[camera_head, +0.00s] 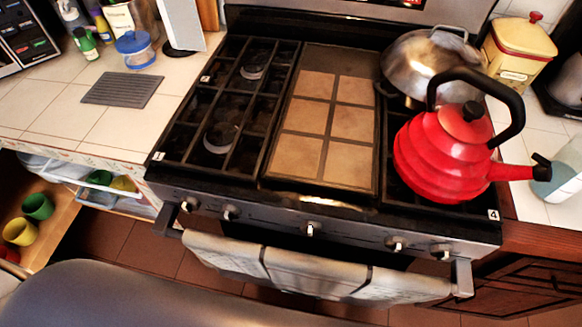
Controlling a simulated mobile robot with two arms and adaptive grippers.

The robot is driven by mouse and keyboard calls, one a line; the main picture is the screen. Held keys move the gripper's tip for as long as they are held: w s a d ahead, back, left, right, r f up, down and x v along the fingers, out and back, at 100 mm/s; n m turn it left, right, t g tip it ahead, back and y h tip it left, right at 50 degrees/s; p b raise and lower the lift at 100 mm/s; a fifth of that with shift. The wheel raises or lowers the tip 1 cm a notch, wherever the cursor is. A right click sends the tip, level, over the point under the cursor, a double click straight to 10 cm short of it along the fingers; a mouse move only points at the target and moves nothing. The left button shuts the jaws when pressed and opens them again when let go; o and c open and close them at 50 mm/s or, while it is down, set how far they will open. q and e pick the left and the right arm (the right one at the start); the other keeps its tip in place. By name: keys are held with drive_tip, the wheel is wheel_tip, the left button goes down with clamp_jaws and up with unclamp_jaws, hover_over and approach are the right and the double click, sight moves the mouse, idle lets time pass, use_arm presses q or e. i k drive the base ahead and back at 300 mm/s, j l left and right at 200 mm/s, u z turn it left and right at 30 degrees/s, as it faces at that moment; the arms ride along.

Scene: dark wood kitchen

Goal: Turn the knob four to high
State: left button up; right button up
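The stove (330,205) has a row of several knobs along its front panel. The far-right knob (442,253) sits under the burner corner marked with a "4" label (493,214). Another knob (396,244) is just left of it, and a middle knob (312,229) is further left. Two more knobs, one (230,212) and an outermost one (189,204), are at the left end. The knobs carry no number I can read, and their settings are too small to tell. No flame shows. Neither of my grippers is in view.
A red kettle (435,160) stands on the front right burner, with a metal pot (425,62) behind it. Towels (300,272) hang on the oven handle below the knobs. An open drawer (60,225) with cups is at left. The left burners are bare.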

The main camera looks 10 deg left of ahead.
sight(442, 252)
drive_tip(key=z, duration=1.2)
